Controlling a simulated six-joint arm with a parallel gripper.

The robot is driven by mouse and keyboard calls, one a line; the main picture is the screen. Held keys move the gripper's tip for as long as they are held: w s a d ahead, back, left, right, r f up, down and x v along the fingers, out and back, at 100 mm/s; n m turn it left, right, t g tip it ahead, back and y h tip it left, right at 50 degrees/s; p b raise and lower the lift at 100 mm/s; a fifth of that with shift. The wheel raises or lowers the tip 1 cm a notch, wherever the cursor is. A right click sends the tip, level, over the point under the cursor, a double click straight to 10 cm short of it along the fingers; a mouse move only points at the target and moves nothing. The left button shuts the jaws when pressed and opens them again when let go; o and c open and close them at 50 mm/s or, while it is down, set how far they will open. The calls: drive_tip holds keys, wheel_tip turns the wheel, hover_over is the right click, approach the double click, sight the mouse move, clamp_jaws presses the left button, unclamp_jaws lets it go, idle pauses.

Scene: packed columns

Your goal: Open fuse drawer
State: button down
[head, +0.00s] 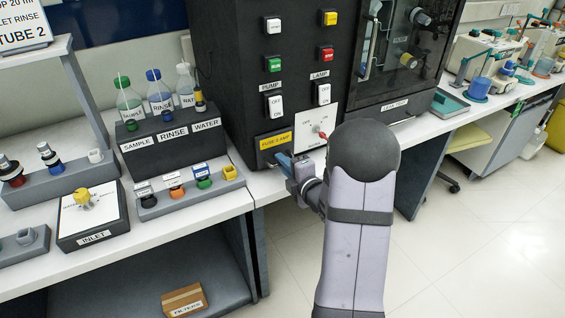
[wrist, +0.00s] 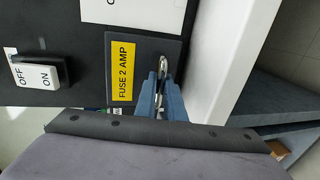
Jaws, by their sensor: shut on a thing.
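The fuse drawer has a dark front with a yellow "FUSE 2 AMP" label (head: 275,140), low on the front of the black instrument cabinet. The label also shows upright along the drawer front in the wrist view (wrist: 123,70). A bright metal handle (wrist: 162,64) stands on the drawer front beside the label. My gripper (head: 287,161) has blue fingers at the drawer's lower edge. In the wrist view my gripper (wrist: 161,82) is shut on the handle, a finger on each side. The drawer front looks close to the cabinet face; any small gap is hard to tell.
A dial panel with a red-tipped knob (head: 320,131) is just right of the drawer. PUMP (head: 276,105) and LAMP (head: 323,94) rocker switches sit above. A rack of coloured plugs (head: 188,193) stands to the left on the white bench. Open floor lies right of my arm.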

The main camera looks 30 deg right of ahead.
drive_tip(key=f+p+v, duration=0.3)
drive_tip(key=p+v, duration=0.6)
drive_tip(key=v, duration=0.7)
drive_tip(key=shift+s+f, duration=0.15)
drive_tip(key=shift+s, duration=0.6)
drive_tip(key=c, duration=1.8)
unclamp_jaws()
drive_tip(key=shift+c, duration=0.2)
drive_tip(key=p+v, duration=0.4)
drive_tip(key=v, duration=0.3)
drive_tip(key=shift+s, duration=0.2)
